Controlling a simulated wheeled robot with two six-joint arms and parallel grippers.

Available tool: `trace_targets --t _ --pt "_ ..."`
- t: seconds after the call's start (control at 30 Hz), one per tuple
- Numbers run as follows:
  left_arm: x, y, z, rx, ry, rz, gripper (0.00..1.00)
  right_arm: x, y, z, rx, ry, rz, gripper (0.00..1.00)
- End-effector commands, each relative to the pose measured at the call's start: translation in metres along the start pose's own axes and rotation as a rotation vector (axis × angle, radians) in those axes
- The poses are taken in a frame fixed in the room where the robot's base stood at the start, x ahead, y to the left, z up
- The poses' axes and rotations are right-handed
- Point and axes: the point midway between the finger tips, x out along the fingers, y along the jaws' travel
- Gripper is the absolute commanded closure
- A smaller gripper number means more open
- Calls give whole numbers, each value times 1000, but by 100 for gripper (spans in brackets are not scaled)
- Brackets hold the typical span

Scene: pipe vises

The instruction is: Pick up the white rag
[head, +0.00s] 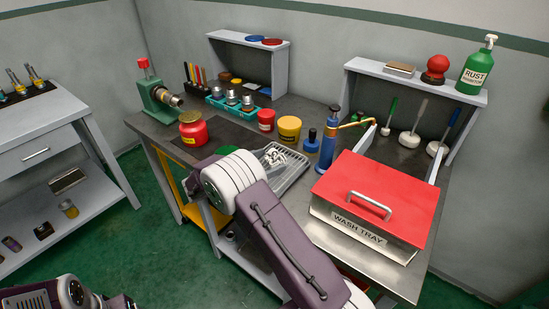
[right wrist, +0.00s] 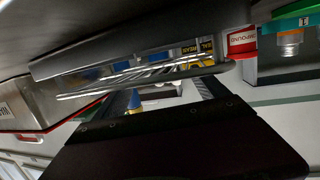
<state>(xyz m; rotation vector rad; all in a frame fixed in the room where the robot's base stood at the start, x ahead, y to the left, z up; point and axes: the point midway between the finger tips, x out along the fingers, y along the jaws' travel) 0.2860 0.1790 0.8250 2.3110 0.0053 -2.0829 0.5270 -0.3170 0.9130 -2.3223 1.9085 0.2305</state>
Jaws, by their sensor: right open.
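The white rag (head: 272,157) is a small crumpled shape in the grey ribbed tray (head: 292,175) at the middle of the bench in the head view. My right arm reaches over the bench from the front, its wrist end just left of the tray. I cannot make out the rag there. Only part of my left arm shows, at the lower left.
A red-lidded wash tray (head: 376,199) stands right of the ribbed tray. A blue bottle (head: 328,150), blue pot (head: 311,142), yellow tub (head: 289,129) and red can (head: 266,121) stand behind it.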

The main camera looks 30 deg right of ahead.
Motion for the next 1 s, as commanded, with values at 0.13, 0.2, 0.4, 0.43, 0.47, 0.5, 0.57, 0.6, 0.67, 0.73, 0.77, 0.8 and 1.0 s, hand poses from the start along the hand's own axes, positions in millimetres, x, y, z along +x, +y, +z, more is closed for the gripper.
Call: trace_targets --t 0.13,0.2,0.4,0.43,0.47,0.5,0.57,0.6,0.67,0.73,0.77,0.8,1.0 --pt "-1 0 0 0 0 0 25 9 0 0 -1 -1 -1 16" --pt "-1 0 0 0 0 0 25 9 0 1 -1 -1 -1 16" --pt "-1 0 0 0 0 0 25 9 0 0 -1 0 -1 50" --pt "-1 0 0 0 0 0 25 9 0 0 -1 0 -1 58" --pt "-1 0 0 0 0 0 25 9 0 0 -1 -1 -1 66" --pt "-1 0 0 0 0 0 25 9 0 0 -1 -1 -1 78" --pt "-1 0 0 0 0 0 25 9 0 0 -1 -1 -1 81" --pt "-1 0 0 0 0 0 25 8 0 1 -1 -1 -1 81" --pt "-1 0 0 0 0 0 25 8 0 1 -1 -1 -1 81" --pt "-1 0 0 0 0 0 25 8 0 1 -1 -1 -1 81" --pt "-1 0 0 0 0 0 25 8 0 1 -1 -1 -1 81" --pt "-1 0 0 0 0 0 25 8 0 1 -1 -1 -1 81" --pt "-1 0 0 0 0 0 25 8 0 -4 0 -1 -1 81"
